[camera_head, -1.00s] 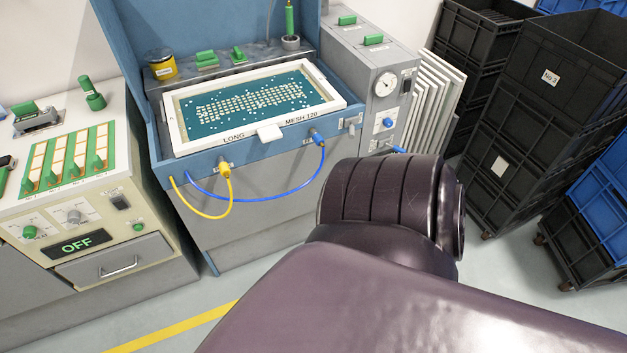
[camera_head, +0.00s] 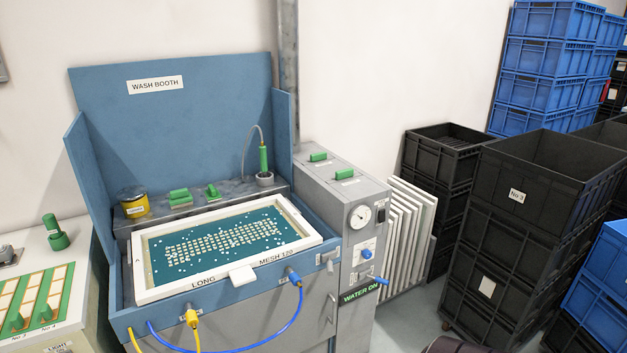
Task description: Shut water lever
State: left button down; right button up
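The water lever (camera_head: 378,280) is a blue handle on the front of the grey cabinet (camera_head: 351,250) right of the wash booth. It sticks out to the right, just above a dark display (camera_head: 361,293) that reads "WATER ON" in green. A blue knob (camera_head: 367,254) sits above it, under a round gauge (camera_head: 360,216). A blue hose (camera_head: 290,320) and a yellow hose (camera_head: 193,330) plug into the front of the booth. Neither of my grippers is in view. Only a small dark piece of my arm shows at the bottom edge.
The wash booth (camera_head: 170,122) holds a white-framed screen (camera_head: 160,292) marked LONG and MESH 120. White panels (camera_head: 410,235) lean right of the cabinet. Black crates (camera_head: 500,270) and blue crates (camera_head: 548,60) are stacked at right. A strip of floor is clear between panels and crates.

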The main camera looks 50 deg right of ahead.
aim_at(382, 281)
jog(key=i+l+z, duration=0.7)
jog(key=i+z, duration=0.15)
jog(key=i+l, duration=0.2)
jog(key=i, duration=0.25)
jog(key=i+l, duration=0.2)
jog(key=i, duration=0.25)
jog(key=z, duration=0.5)
jog(key=k+z, duration=0.1)
jog(key=z, duration=0.35)
jog(key=l+z, duration=0.1)
jog(key=z, duration=0.4)
jog(key=k+z, duration=0.1)
jog(key=z, duration=0.35)
